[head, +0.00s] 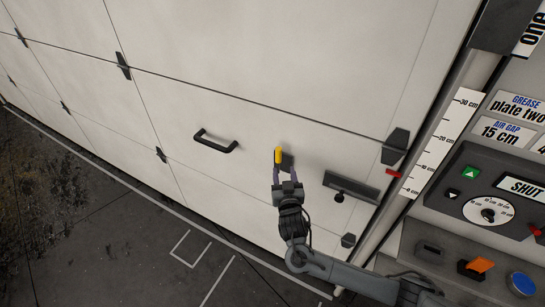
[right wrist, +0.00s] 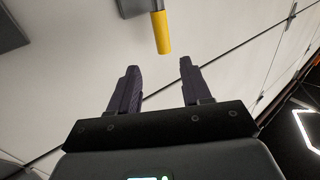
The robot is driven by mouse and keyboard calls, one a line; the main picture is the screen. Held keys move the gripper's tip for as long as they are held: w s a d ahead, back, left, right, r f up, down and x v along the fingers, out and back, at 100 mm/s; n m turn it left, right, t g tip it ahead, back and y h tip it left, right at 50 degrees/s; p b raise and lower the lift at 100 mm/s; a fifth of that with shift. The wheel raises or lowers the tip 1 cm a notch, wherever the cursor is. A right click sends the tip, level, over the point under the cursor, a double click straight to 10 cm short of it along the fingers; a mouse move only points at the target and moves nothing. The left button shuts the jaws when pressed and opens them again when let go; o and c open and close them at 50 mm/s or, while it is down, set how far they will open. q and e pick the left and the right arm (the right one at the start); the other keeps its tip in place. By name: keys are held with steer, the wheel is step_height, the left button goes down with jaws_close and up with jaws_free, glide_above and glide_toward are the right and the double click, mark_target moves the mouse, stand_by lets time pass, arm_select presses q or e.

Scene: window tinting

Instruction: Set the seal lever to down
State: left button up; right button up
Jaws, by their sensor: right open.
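A lever with a yellow grip (head: 278,156) stands out from a dark mount (head: 288,161) on the white door panel, which I take for the seal lever. My right gripper (head: 289,170) is just below it in the head view, fingers pointing up at the panel. In the right wrist view the fingers (right wrist: 158,66) are open with nothing between them. The yellow grip (right wrist: 163,33) shows just beyond the fingertips, roughly in line with the gap, and seems apart from both. Its exact position setting is hard to tell. My left gripper is not in view.
A black pull handle (head: 215,141) is left of the lever on the white door (head: 300,60). A dark plate with a black knob (head: 339,197) is to its right. A control console (head: 480,222) with a dial, buttons and a "SHUT" display stands at the right.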

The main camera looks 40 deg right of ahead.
mark_target(279, 152)
steer(key=x, duration=0.7)
steer(key=r+x, duration=0.1)
steer(key=x, duration=0.3)
steer(key=shift+w+a, duration=0.2)
steer(key=shift+w, duration=0.05)
steer(key=shift+f, duration=0.1)
jaws_close()
